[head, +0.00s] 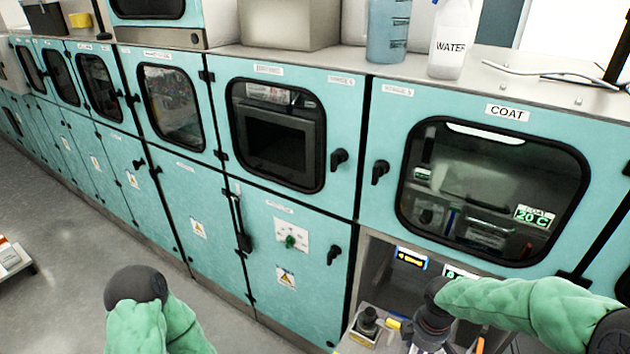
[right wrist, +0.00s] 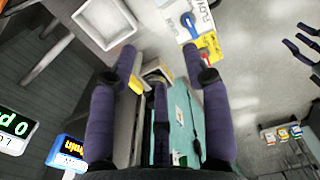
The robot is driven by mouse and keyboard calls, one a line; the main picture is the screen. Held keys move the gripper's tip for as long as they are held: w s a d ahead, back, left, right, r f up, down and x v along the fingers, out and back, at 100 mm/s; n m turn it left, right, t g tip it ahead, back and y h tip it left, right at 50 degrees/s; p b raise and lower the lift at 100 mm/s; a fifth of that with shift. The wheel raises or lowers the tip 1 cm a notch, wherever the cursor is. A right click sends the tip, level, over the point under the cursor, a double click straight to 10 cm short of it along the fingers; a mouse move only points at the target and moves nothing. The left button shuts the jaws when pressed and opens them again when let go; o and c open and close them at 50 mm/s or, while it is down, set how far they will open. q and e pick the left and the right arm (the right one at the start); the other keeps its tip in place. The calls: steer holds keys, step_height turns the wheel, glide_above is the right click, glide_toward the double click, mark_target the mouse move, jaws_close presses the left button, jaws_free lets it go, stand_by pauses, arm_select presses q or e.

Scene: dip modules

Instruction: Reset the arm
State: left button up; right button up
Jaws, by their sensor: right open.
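My right arm (head: 530,305) in its green sleeve comes in from the right of the head view and bends down at a dark joint in front of the open bay under the COAT cabinet. In the right wrist view my right gripper (right wrist: 160,62) has its dark padded fingers spread apart, with nothing held between them. My left arm (head: 150,320) shows at the lower left of the head view as a green sleeve with a dark rounded joint; its gripper does not show.
The COAT cabinet (head: 495,190) stands behind the right arm. A small black-knobbed device (head: 368,322) and a blue display (head: 410,257) are close to the arm. A white tray (right wrist: 104,22) and a yellow card (right wrist: 208,44) lie beyond the fingers.

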steer(key=s+a+f+m+y, duration=0.1)
steer(key=s+a+f+m, duration=0.3)
steer(key=f, duration=0.3)
steer(key=s+a+f+m+y, duration=0.1)
steer(key=s+a+f+m, duration=0.2)
steer(key=a+f+m, duration=0.2)
steer(key=s+a+f+m+y, duration=0.2)
steer(key=s+a+f+m, duration=0.2)
steer(key=f, duration=0.7)
steer(key=shift+s+a+f+m+b, duration=0.2)
steer(key=shift+s+a+m+b, duration=0.3)
steer(key=shift+a, duration=0.85)
steer(key=shift+w, duration=0.15)
